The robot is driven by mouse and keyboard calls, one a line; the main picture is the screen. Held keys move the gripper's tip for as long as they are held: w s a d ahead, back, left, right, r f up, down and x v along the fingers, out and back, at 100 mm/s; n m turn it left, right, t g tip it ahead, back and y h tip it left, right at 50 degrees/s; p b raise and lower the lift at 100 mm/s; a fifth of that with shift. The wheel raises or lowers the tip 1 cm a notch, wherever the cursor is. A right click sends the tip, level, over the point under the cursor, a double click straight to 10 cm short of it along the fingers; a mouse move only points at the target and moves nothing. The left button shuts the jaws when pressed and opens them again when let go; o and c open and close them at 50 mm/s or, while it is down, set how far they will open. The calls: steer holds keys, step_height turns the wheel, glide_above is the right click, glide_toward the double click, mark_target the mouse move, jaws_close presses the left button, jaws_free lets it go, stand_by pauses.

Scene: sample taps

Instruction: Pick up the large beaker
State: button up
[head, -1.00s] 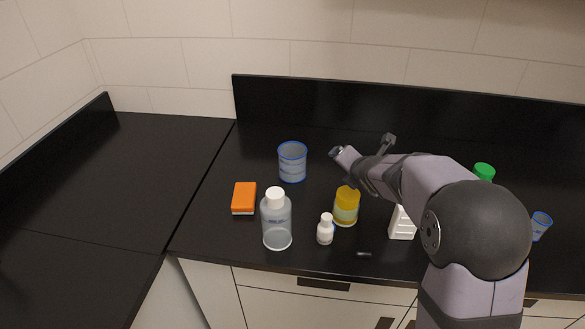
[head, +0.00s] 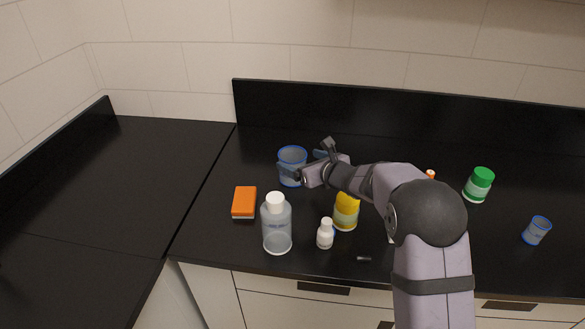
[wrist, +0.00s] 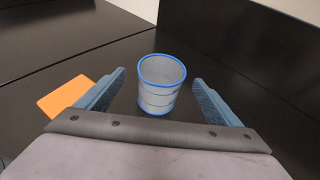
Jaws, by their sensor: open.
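The large beaker (head: 291,164) is clear with a blue rim and stands upright on the black counter, near the back, in the head view. In the wrist view the beaker (wrist: 161,86) is ahead of my gripper (wrist: 160,88), lying between the lines of its two blue fingers. My gripper (head: 308,166) is open and empty, just to the right of the beaker in the head view. The fingers do not visibly press on the beaker. Its lower right side is partly covered by my gripper in the head view.
An orange sponge (head: 244,202) lies left of my gripper, also in the wrist view (wrist: 64,97). A clear bottle (head: 277,228), a small white bottle (head: 325,234) and a yellow-topped jar (head: 346,212) stand in front. A green-capped jar (head: 478,185) and a small beaker (head: 537,231) are at right.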

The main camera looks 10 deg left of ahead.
mark_target(286, 154)
steer(key=shift+p+x, duration=1.7)
steer(key=shift+x, duration=0.95)
steer(key=shift+d, duration=0.1)
steer(key=shift+c, duration=0.2)
steer(key=shift+r, duration=0.1)
steer(key=c, duration=1.4)
steer(key=shift+o, duration=0.2)
